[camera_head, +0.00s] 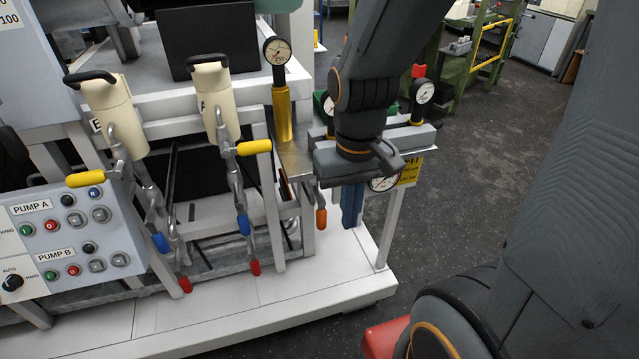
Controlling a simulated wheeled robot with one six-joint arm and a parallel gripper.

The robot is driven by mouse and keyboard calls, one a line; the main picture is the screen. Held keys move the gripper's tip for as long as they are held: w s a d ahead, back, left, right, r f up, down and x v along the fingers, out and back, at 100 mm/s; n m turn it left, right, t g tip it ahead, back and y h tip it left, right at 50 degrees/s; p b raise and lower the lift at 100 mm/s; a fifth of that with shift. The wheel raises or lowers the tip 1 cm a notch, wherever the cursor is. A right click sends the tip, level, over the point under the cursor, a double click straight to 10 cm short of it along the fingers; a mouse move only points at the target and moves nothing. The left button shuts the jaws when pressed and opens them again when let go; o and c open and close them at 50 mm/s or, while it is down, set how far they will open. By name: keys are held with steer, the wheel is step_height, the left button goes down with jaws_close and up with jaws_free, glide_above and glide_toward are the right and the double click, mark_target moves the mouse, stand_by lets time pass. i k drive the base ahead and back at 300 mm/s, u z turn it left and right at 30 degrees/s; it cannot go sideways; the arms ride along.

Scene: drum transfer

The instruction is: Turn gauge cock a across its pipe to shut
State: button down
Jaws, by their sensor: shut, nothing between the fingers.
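My gripper (352,222) points down at the right of the skid, its blue fingers together and empty. A gauge manifold (424,133) with several round dials stands behind and around my wrist. One dial (422,91) shows at its right, another (327,104) at its left, and a third (384,182) low behind my gripper. My wrist hides the middle of the manifold. An orange-tipped lever (321,219) hangs down just left of my fingers, apart from them in the picture. I cannot tell which part is gauge cock a; no label for it is readable.
Two cream cylinders (108,112) with yellow, blue and red handles stand at left. A dial (277,50) tops a yellow post (282,112). The pump panel (75,235) is at far left. A white upright post (391,228) stands right of my gripper. Dark floor right is open.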

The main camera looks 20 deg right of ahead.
mark_target(321, 213)
steer(key=z, duration=2.6)
steer(key=k, duration=0.65)
steer(key=u, duration=2.55)
